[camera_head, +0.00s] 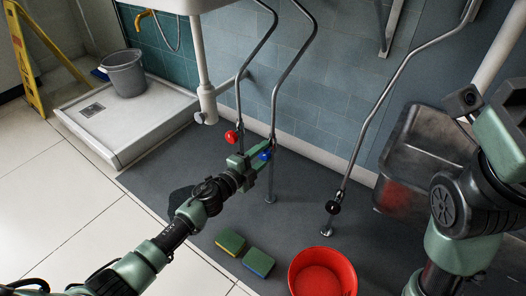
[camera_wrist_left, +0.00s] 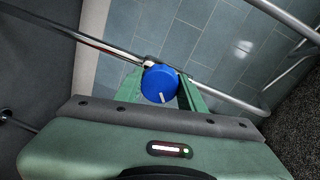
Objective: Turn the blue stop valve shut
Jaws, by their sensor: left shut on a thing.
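The blue stop valve (camera_head: 265,155) is a round blue knob on a thin chrome pipe below the sink. In the left wrist view the blue knob (camera_wrist_left: 160,82) shows a short white mark on its face. My left gripper (camera_head: 256,160) reaches it from the lower left. Its two green fingers (camera_wrist_left: 160,92) lie on either side of the knob and are shut on it. The fingers hide part of the valve body. My right arm stands at the right edge of the head view, and its fingertips are not seen.
A red valve knob (camera_head: 231,137) sits close left on the neighbouring pipe. A black knob (camera_head: 333,207) is on a pipe farther right. A red bucket (camera_head: 322,274) and two sponges (camera_head: 230,241) are on the floor. A grey bucket (camera_head: 125,75) stands in the shower tray (camera_head: 150,128).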

